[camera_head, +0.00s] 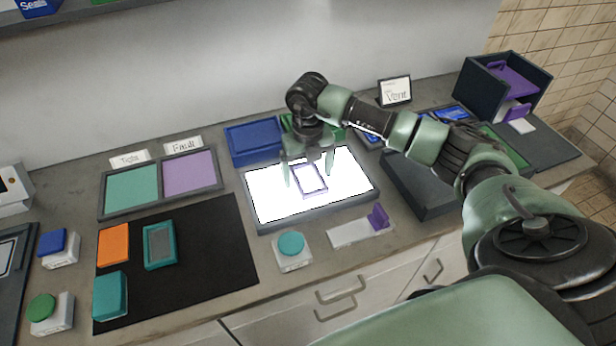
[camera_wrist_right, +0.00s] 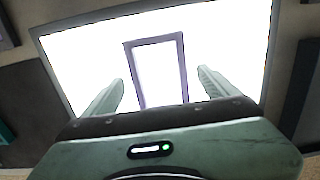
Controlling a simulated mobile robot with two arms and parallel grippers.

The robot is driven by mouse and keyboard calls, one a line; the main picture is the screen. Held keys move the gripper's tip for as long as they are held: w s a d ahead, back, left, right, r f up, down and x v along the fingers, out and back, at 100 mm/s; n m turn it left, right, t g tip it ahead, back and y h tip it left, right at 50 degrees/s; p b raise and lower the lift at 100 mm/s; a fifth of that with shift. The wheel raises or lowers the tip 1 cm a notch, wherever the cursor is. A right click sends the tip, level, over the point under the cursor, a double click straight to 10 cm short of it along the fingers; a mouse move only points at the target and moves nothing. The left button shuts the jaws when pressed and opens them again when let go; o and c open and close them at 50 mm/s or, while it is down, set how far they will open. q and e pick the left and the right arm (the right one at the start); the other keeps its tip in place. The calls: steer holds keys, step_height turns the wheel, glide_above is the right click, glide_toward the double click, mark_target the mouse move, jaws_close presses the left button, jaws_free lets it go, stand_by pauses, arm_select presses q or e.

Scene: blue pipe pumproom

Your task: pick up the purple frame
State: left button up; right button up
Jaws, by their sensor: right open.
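The purple frame (camera_head: 311,187) is a thin rectangular outline lying on a brightly lit white panel (camera_head: 262,205). It also shows in the right wrist view (camera_wrist_right: 128,62), beyond and between the fingers. My right gripper (camera_head: 308,178) is open above the panel, with its fingers on either side of the frame. In the right wrist view the two fingers (camera_wrist_right: 160,88) stand apart with nothing held between them. I cannot tell how high the fingertips are above the panel. My left gripper is not in view.
Left of the panel is a black mat (camera_head: 200,255) with an orange block (camera_head: 113,244) and teal pieces. A two-part tray (camera_head: 160,208) lies behind it. A teal button (camera_head: 291,243) and a small purple lever (camera_head: 377,217) stand in front. A dark open box (camera_head: 462,88) stands back right.

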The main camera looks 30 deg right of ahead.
steer(key=c, duration=1.5)
steer(key=shift+r, duration=0.15)
